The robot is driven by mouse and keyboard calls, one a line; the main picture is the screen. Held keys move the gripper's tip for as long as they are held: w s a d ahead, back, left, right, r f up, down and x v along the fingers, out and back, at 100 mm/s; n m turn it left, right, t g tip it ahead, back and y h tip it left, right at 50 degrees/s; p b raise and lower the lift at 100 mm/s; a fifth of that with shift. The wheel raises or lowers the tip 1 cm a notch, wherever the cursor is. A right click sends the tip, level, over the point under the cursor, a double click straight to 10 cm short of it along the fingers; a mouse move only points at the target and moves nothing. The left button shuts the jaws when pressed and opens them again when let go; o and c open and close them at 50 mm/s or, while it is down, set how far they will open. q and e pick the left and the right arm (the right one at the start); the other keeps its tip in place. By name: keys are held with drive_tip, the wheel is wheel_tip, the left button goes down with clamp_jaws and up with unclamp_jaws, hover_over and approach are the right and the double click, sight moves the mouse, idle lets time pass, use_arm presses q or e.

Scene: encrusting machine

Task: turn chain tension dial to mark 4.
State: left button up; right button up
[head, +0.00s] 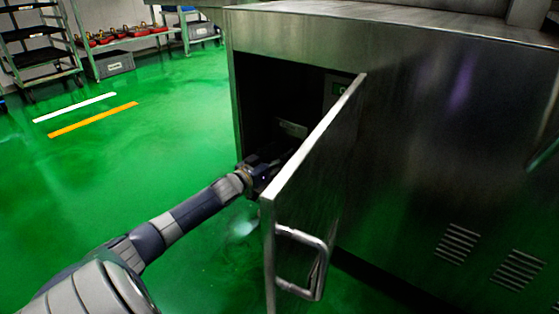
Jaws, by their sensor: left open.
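The steel machine cabinet (430,150) fills the right side of the head view. Its door (305,185) stands open toward me, with a bar handle (322,270) on its outer face. My left arm comes in from the lower left, and my left gripper (277,164) is at the dark opening, just left of the door's edge. The gripper is open; the door hides part of it, and I see nothing held. Inside, a pale plate (292,129) and a panel with a small green label (341,89) show dimly. I cannot make out the tension dial or its marks. My right gripper is not in view.
The open door stands close to the right of my left gripper. Green floor (170,140) is clear to the left, with white and orange stripes. A rack (40,50) and a table with red items (125,38) stand far back left.

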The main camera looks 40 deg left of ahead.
use_arm(q)
drive_tip(key=shift+w, duration=0.25)
drive_tip(key=c, duration=1.1)
drive_tip(key=shift+o, duration=0.2)
drive_tip(key=shift+r, duration=0.1)
